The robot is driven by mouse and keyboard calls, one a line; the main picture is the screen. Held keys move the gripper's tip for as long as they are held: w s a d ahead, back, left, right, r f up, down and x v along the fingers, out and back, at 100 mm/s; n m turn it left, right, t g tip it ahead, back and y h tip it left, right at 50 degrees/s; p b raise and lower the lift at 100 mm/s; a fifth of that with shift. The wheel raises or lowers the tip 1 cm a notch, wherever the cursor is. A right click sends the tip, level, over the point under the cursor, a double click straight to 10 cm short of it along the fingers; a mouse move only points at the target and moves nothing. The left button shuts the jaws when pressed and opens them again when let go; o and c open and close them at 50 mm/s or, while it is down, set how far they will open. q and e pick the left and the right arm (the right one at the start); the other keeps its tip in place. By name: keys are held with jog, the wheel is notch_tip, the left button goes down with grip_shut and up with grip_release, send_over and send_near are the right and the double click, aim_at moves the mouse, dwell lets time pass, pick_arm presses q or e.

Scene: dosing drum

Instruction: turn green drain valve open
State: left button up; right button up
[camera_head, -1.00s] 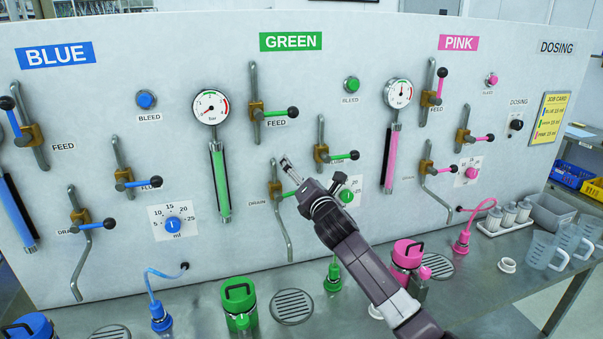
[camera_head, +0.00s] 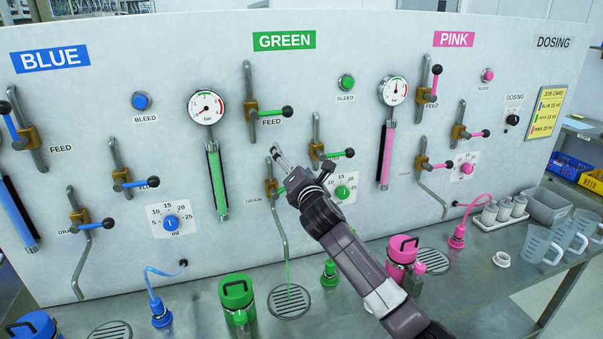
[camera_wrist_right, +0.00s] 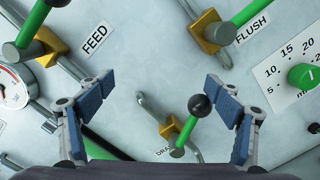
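The green drain valve has a brass body (camera_head: 270,187) on a bent grey pipe, low on the GREEN panel. In the right wrist view its green lever (camera_wrist_right: 187,134) ends in a black knob (camera_wrist_right: 199,105) and slants up and right, steeper than the FEED lever. In the head view my gripper partly hides the lever. A thin green stream (camera_head: 288,270) runs from the pipe's lower end to the round grate (camera_head: 290,301). My right gripper (camera_head: 277,156) is open, its fingers (camera_wrist_right: 160,84) on either side of the knob, which appears nearer the right finger. My left gripper is out of view.
The green FEED lever (camera_head: 271,113) is above, and the FLUSH lever (camera_head: 332,155) and green dial (camera_head: 342,192) are to the right. A green lidded container (camera_head: 237,297) and green connector (camera_head: 330,272) stand on the bench.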

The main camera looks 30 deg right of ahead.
jog(key=shift+y, duration=0.4)
jog(key=shift+w+a+f, duration=0.1)
jog(key=shift+a+f, duration=0.15)
jog(key=shift+a, duration=0.75)
jog(key=shift+s+a+f, duration=0.1)
jog(key=shift+a+f, duration=0.1)
jog(key=shift+a, duration=0.85)
jog(key=shift+w+a+f, duration=0.1)
jog(key=shift+a+f, duration=0.15)
jog(key=shift+a, duration=0.75)
jog(key=shift+w+a+f, duration=0.15)
jog(key=shift+w+a, duration=0.75)
jog(key=shift+d, duration=0.2)
jog(key=shift+s+d, duration=0.1)
jog(key=shift+d, duration=0.2)
jog(key=shift+s+d, duration=0.35)
jog(key=shift+d, duration=0.2)
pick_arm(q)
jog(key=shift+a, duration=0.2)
pick_arm(e)
jog(key=shift+f, duration=0.1)
jog(key=shift+w, duration=0.15)
